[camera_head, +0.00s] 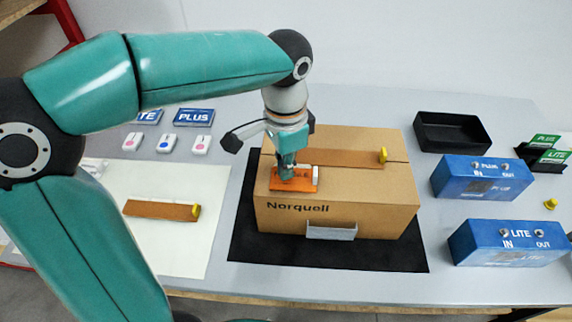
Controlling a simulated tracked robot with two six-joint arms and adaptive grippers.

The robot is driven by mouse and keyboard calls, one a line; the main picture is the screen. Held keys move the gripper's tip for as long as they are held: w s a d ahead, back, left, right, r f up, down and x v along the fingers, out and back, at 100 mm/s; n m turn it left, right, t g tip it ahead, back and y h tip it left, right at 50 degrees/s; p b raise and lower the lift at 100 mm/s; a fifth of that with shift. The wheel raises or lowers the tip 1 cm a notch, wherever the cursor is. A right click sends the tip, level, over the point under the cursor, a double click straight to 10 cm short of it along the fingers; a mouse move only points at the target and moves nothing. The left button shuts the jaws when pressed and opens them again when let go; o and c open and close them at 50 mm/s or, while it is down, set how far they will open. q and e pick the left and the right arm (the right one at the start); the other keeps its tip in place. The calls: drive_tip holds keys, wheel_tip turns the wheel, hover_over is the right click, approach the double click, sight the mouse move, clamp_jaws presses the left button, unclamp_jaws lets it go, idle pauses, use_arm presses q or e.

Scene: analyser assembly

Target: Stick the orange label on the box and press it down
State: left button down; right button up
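The orange label (304,185) lies flat on the top of the cardboard box (335,220), near its left front corner, with a white tab at its right end. My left gripper (288,172) points down onto the label from above. Its fingers look closed together, with their tips at the label's surface. They hide part of the label's print. The box stands closed on a black mat (330,255), with "Norquell" on its front and a brown tape strip (345,158) with a yellow end along its top. My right gripper is not in view.
A white sheet at the left holds another brown strip (160,209) with a yellow end. Small white devices (167,142) and blue cards (194,116) lie behind it. Blue PLUS (480,178) and LITE (508,243) units and a black tray (452,133) stand at the right.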

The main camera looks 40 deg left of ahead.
use_arm(q)
drive_tip(key=shift+f+b, duration=0.3)
drive_tip(key=shift+f, duration=0.1)
idle(0.7)
wheel_tip(320, 180, up, 6)
drive_tip(key=p, duration=0.5)
drive_tip(key=shift+p, duration=0.35)
